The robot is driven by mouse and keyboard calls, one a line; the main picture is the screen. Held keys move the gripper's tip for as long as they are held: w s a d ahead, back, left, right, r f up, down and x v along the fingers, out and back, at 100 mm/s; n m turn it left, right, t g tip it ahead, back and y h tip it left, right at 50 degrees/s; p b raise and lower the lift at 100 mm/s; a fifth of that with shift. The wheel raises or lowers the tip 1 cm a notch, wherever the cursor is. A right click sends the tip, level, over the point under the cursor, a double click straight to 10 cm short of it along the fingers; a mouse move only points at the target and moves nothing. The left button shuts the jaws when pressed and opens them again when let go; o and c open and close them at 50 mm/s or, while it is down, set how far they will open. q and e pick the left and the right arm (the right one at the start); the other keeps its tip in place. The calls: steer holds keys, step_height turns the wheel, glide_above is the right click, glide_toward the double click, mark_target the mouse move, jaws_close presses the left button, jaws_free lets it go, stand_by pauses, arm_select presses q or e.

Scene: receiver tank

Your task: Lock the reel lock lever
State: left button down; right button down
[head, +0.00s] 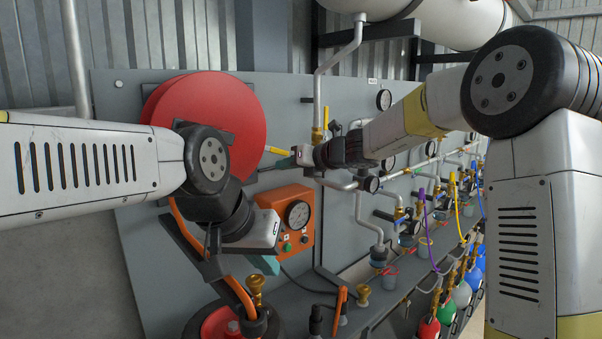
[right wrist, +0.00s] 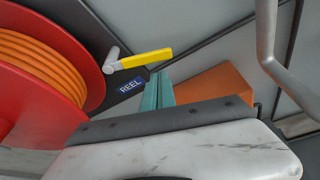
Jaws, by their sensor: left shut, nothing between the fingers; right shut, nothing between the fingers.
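The reel lock lever has a yellow handle (right wrist: 147,59) on a grey pivot, beside a dark plate with a blue REEL label (right wrist: 130,87). In the right wrist view the handle points right, tilted slightly up. It also shows in the head view (head: 276,150), right of the red hose reel (head: 210,110). My right gripper (head: 272,164) is shut and empty. Its teal fingertips (right wrist: 158,86) show just below and right of the handle; I cannot tell whether they touch it. My left gripper (head: 262,264) is shut and empty, low in front of the orange gauge box.
The orange box (head: 272,198) carries a round gauge (head: 298,214). Pipes, valves and gauges fill the panel to the right. Coloured bottles (head: 461,294) stand at the lower right. A white tank (head: 455,22) hangs above. Orange hose (right wrist: 40,55) is wound on the reel.

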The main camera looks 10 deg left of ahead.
mark_target(284, 151)
steer(key=shift+w+d+r, duration=0.1)
steer(key=shift+w+r, duration=0.15)
steer(key=shift+r, duration=0.4)
steer(key=shift+w+d+r+n, duration=0.1)
steer(key=shift+r+n, duration=0.25)
steer(key=shift+n, duration=0.05)
steer(key=shift+w+d+r+n+t+h, duration=0.1)
steer(key=shift+w+r+n+t+h, duration=0.05)
steer(key=shift+r+n+t+h, duration=0.3)
steer(key=shift+w+d+r+n+t+h, duration=0.15)
steer(key=shift+r+n+t, duration=0.1)
steer(key=shift+r+n, duration=0.3)
step_height(284, 151, up, 3)
steer(key=n, duration=0.1)
steer(key=n+t+h, duration=0.1)
steer(key=shift+f+n, duration=0.2)
steer(key=shift+n, duration=0.2)
steer(key=shift+s+a+r, duration=0.1)
